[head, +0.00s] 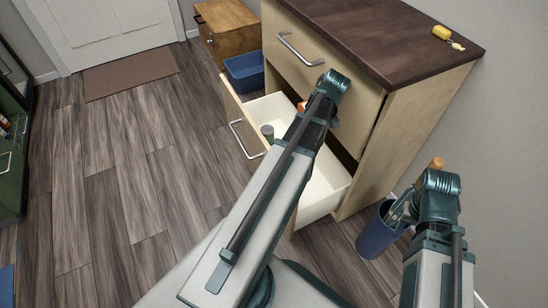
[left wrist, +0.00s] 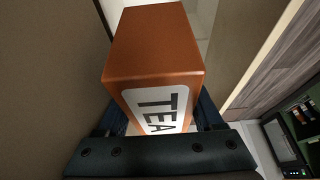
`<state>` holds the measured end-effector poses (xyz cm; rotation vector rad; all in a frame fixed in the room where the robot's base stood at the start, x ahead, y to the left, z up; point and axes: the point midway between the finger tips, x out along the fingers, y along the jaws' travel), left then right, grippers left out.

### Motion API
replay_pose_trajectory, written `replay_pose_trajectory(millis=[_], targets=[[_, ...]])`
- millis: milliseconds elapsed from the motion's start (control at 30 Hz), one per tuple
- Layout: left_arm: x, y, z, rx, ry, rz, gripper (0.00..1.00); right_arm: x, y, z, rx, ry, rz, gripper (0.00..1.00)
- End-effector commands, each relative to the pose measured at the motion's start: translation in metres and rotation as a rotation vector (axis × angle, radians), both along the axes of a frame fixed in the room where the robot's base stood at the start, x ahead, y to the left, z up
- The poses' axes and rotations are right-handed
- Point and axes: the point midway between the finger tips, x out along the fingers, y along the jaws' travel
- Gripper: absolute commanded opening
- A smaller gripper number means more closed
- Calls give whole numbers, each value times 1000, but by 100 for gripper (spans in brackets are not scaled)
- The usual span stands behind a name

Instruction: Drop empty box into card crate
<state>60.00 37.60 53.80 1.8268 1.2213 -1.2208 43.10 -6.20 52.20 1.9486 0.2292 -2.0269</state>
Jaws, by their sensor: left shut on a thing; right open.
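The empty box is an orange tea box (left wrist: 155,45) with a white "TEA" label. It fills the middle of the left wrist view. My left gripper (left wrist: 158,118) is shut on it, one finger at each side. In the head view only small orange bits of the box (head: 335,123) show beside my left arm, above the open drawer (head: 322,200); the arm hides the gripper. A blue open-topped crate (head: 245,72) stands on the floor behind the drawer; I cannot tell if it is the card crate. My right gripper (head: 399,208) is open, low at the right.
The pale cabinet has a dark top (head: 375,35) bearing a yellow tagged object (head: 443,33). A dark can (head: 267,132) stands in the drawer. A blue bin (head: 377,235) stands near my right gripper. A wooden cabinet (head: 222,28) stands behind. The floor at left is clear.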

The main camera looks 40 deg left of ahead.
Motion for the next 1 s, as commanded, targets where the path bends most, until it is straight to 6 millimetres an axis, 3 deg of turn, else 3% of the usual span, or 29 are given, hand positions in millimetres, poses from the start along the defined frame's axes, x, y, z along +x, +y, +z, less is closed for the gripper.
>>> replay_pose_trajectory(millis=[400,767,800,967,1000], targets=[[0,0,-49,0,0,0,4,0,1,-49,6,-1,5,47],[0,0,-52,0,0,0,4,0,1,-52,6,0,6,47],[0,0,-52,0,0,0,72,0,1,-52,6,0,6,47],[0,0,-52,0,-1,0,100,0,1,-52,6,0,6,47],[0,0,-52,0,-1,0,100,0,1,-52,6,0,6,47]])
